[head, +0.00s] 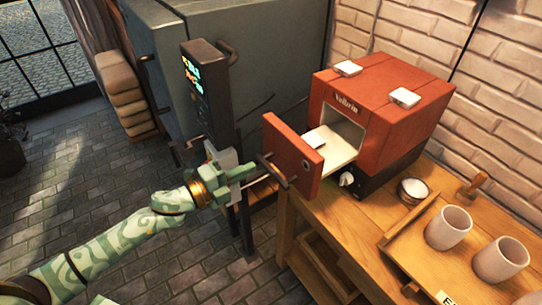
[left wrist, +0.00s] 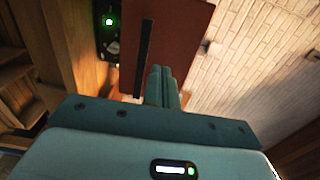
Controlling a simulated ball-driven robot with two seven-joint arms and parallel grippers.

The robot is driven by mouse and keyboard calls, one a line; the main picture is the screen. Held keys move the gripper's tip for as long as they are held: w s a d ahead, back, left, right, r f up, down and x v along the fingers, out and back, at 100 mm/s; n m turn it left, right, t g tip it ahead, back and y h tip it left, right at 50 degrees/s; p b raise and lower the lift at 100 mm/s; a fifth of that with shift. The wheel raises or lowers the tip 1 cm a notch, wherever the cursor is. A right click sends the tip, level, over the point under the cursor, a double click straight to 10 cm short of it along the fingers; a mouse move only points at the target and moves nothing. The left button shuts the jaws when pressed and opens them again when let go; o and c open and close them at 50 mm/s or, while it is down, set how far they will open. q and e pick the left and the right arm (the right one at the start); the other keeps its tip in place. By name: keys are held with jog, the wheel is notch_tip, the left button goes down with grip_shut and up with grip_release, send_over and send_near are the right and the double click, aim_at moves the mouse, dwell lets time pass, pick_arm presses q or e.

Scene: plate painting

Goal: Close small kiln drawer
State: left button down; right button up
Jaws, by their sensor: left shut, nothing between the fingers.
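The small red kiln (head: 385,100) stands on the wooden bench, and its drawer is pulled out toward the left. The red drawer front (head: 300,158) stands clear of the kiln's opening, with the pale drawer floor (head: 340,153) showing behind it. A dark bar handle (head: 272,172) is on its outer face. My left gripper (head: 255,172) is shut and empty, close to the handle and drawer front. In the left wrist view, the shut fingers (left wrist: 163,85) overlap the lower part of the red front (left wrist: 178,45), beside the dark handle bar (left wrist: 145,60). Contact cannot be told.
A large grey kiln (head: 225,60) with a control panel (head: 205,90) stands behind my left arm. On the bench (head: 345,228) are a small white-filled bowl (head: 413,190) and two pale cups (head: 448,228). A brick wall is behind. The tiled floor at left is mostly clear.

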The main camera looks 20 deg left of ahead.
aim_at(281, 154)
pick_arm(q)
jog(key=x, duration=0.7)
jog(key=shift+w+d, duration=0.2)
jog(key=shift+d, duration=0.05)
pick_arm(e)
jog(key=shift+w+a+r, duration=0.15)
jog(key=shift+a, duration=0.35)
jog(key=shift+d, duration=0.2)
pick_arm(q)
jog(key=shift+w+d, duration=0.1)
